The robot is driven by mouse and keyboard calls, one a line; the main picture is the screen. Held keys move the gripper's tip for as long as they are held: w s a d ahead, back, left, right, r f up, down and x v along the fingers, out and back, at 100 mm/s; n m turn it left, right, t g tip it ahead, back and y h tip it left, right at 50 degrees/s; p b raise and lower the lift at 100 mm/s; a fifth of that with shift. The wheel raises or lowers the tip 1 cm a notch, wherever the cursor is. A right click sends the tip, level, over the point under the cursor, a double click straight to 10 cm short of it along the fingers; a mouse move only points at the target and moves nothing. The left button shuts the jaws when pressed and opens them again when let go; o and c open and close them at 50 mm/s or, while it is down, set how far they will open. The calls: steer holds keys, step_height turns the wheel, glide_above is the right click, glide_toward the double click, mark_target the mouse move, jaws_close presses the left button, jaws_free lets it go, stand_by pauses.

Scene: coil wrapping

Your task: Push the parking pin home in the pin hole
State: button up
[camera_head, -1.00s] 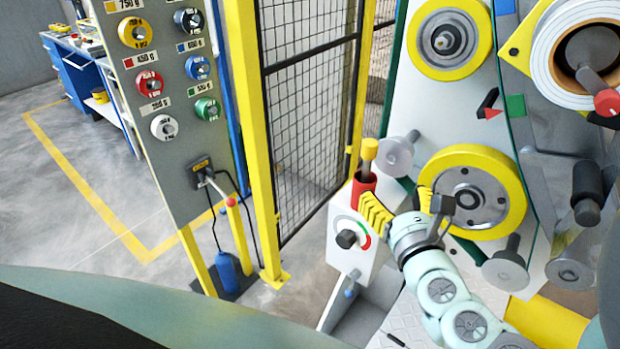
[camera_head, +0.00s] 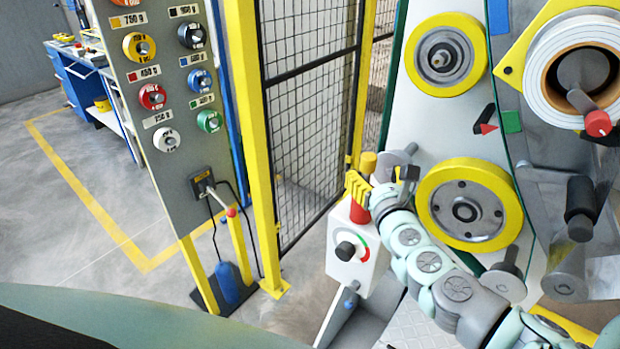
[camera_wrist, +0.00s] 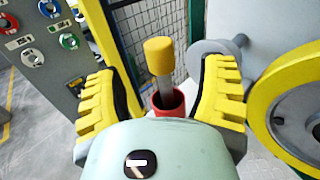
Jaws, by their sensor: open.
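A pin with a yellow cylindrical head (camera_head: 368,162) and a grey shaft stands upright in a red cup (camera_head: 359,214) on the white box with a dial. In the wrist view the yellow head (camera_wrist: 160,55) rises above the red cup (camera_wrist: 168,103), with much of the shaft (camera_wrist: 165,88) showing. My gripper (camera_head: 383,182) is open in front of the pin. In the wrist view the yellow ribbed fingers of my gripper (camera_wrist: 160,75) stand on either side of the pin, apart from it. I cannot make out a separate pin hole.
The white dial box (camera_head: 345,262) is below the cup. A yellow-rimmed wheel (camera_head: 470,205) and a grey roller (camera_wrist: 217,62) are close to the right. A mesh fence (camera_head: 310,110) is behind, and a panel of coloured reels (camera_head: 170,120) stands to the left.

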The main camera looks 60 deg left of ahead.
mark_target(370, 169)
steer(key=shift+f+x, duration=0.1)
steer(key=shift+x, duration=1.2)
steer(key=shift+f+x, duration=0.15)
steer(key=shift+x, duration=1.1)
steer(key=shift+a, duration=0.1)
jaws_close()
